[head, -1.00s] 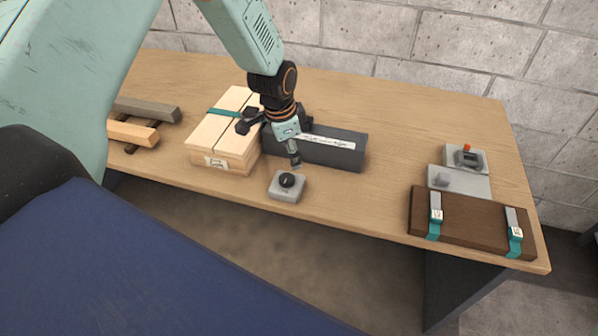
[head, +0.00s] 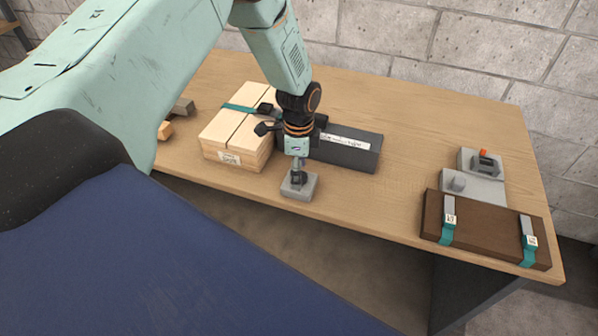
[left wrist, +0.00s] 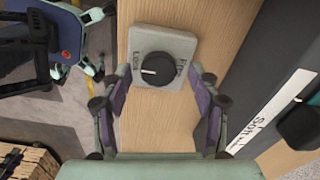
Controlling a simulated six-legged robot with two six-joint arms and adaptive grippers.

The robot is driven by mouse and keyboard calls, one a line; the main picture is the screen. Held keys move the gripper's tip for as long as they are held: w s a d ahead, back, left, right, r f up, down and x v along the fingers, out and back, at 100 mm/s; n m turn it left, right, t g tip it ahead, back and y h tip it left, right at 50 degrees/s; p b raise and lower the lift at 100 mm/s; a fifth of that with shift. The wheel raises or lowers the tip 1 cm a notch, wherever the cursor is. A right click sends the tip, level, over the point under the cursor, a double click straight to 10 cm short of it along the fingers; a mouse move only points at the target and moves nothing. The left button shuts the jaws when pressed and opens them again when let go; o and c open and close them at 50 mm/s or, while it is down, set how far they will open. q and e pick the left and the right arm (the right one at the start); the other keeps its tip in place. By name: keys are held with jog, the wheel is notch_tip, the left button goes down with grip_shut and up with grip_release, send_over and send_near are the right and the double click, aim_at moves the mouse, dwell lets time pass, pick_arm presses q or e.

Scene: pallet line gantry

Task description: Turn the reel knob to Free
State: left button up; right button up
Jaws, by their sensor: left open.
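The reel knob (left wrist: 157,70) is black and round with a white pointer line, set on a small grey box (left wrist: 163,42). Lettering that reads like "Lock" is at its left and "Free" at its right; the pointer faces left, toward Lock. In the head view the box (head: 300,193) sits near the table's front edge, with the knob mostly hidden by the gripper. My left gripper (head: 297,176) points down over it, open. In the left wrist view its fingers (left wrist: 162,88) are on either side of the knob; I cannot tell whether they touch it.
A dark grey labelled box (head: 350,150) lies behind the knob, and a strapped stack of pale boards (head: 232,140) stands at its left. At the right are a brown strapped block (head: 485,231) and a grey unit with an orange-tipped switch (head: 482,163). The table between is clear.

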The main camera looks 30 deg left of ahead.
pick_arm(q)
jog(key=shift+d+f, duration=0.2)
jog(key=shift+f, duration=0.2)
jog(key=shift+s+a, duration=0.1)
jog(key=shift+a, duration=0.05)
jog(key=shift+c, duration=0.2)
jog(key=c, duration=1.1)
jog(key=shift+c, duration=0.2)
